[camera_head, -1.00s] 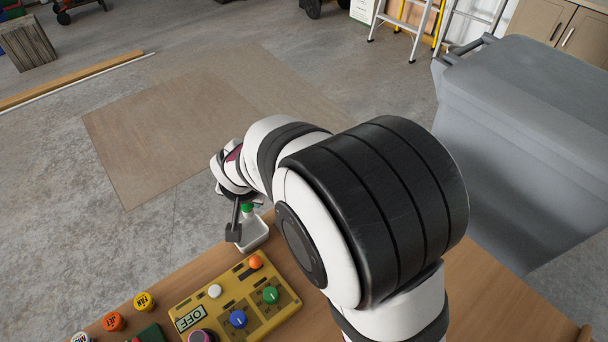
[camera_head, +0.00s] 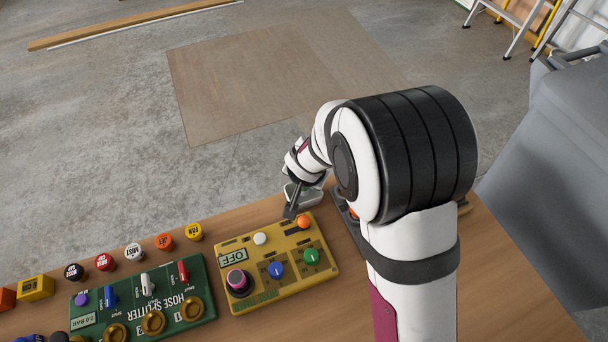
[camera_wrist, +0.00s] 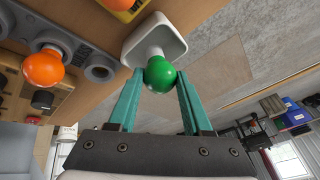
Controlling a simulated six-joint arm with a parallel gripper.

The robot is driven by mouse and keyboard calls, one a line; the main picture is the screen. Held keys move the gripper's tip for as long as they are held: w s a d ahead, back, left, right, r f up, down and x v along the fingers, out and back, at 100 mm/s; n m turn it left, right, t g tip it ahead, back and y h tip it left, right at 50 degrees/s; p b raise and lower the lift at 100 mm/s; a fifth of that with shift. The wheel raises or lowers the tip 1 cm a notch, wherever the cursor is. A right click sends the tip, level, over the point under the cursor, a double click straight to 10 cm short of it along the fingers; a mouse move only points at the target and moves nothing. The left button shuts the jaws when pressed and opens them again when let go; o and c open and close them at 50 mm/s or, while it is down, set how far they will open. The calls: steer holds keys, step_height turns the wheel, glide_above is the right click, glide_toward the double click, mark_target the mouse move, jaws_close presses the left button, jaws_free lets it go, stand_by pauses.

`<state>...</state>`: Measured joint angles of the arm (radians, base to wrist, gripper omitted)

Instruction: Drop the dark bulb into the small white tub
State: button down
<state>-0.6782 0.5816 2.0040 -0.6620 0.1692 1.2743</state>
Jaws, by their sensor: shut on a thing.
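My gripper (camera_wrist: 158,80) is shut on a green bulb (camera_wrist: 160,76), held between its two teal fingers. The small white tub (camera_wrist: 178,48) is right by the bulb in the wrist view, and the bulb's pale base overlaps the tub's opening. I cannot tell whether bulb and tub touch. In the head view the white tub (camera_head: 311,197) stands near the far table edge, partly covered by my gripper (camera_head: 291,209), and the bulb is hidden. An orange bulb (camera_wrist: 43,68) sits in a grey holder (camera_wrist: 70,38). A small dark round piece (camera_wrist: 42,99) is beside it.
A yellow control box (camera_head: 282,291) is just in front of the tub. A green hose splitter panel (camera_head: 190,327) and several coloured buttons (camera_head: 164,242) are to the left. The table (camera_head: 255,217) ends just beyond the tub. A grey bin (camera_head: 560,150) stands at right.

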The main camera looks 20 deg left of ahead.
steer(key=shift+c, duration=1.2)
jaws_free()
steer(key=v, duration=1.6)
steer(key=shift+s+f, duration=0.1)
steer(key=s+d+m+h, duration=0.1)
steer(key=s+d+m, duration=0.1)
steer(key=d, duration=0.7)
steer(key=s+d+m+g, duration=0.1)
steer(key=s+d+g, duration=0.1)
steer(key=s+d, duration=0.3)
steer(key=s+d+m+g, duration=0.2)
steer(key=s+d, duration=0.4)
steer(key=s, duration=0.5)
steer(key=shift+d+r+g, duration=0.25)
steer(key=shift+r+g, duration=0.05)
